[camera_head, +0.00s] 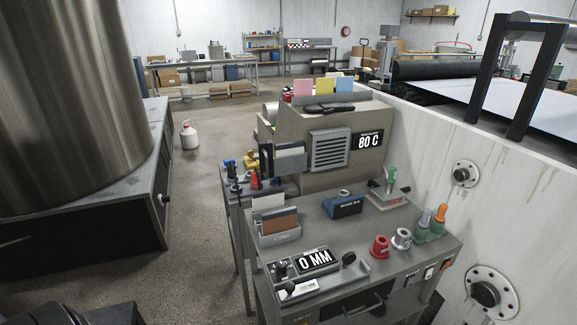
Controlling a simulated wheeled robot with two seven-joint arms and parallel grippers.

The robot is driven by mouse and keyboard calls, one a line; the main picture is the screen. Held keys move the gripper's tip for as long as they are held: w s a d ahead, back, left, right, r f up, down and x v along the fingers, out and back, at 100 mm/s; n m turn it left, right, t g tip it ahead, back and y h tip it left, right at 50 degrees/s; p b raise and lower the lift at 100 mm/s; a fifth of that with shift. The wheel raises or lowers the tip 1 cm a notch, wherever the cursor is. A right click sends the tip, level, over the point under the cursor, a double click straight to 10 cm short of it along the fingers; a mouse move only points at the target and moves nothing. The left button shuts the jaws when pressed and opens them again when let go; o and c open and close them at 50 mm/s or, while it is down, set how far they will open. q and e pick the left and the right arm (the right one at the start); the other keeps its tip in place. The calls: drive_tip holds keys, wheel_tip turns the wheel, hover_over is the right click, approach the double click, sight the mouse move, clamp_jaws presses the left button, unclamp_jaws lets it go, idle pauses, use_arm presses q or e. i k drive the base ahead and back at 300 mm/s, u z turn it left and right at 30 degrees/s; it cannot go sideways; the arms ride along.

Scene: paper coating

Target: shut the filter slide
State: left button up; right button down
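A beige machine housing (352,122) with a louvred vent and an "80 C" display stands at the back of the grey workbench. A grey, dark-edged block (289,156) sticks out from the housing's left side. It may be the filter slide, but its label does not show and I cannot tell how far out it is. Neither of my grippers is in the picture, so nothing is seen touching the block.
The bench (345,223) holds a card holder (279,236), a "0 MM" gauge (315,260), a blue box (343,206), a red ring part (380,246) and green-based bottles (437,222). A large metal drum (70,100) stands left. Open floor (200,200) lies between.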

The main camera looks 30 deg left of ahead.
sight(285, 159)
drive_tip(key=u, duration=0.75)
drive_tip(key=i, duration=0.75)
drive_tip(key=z, duration=0.3)
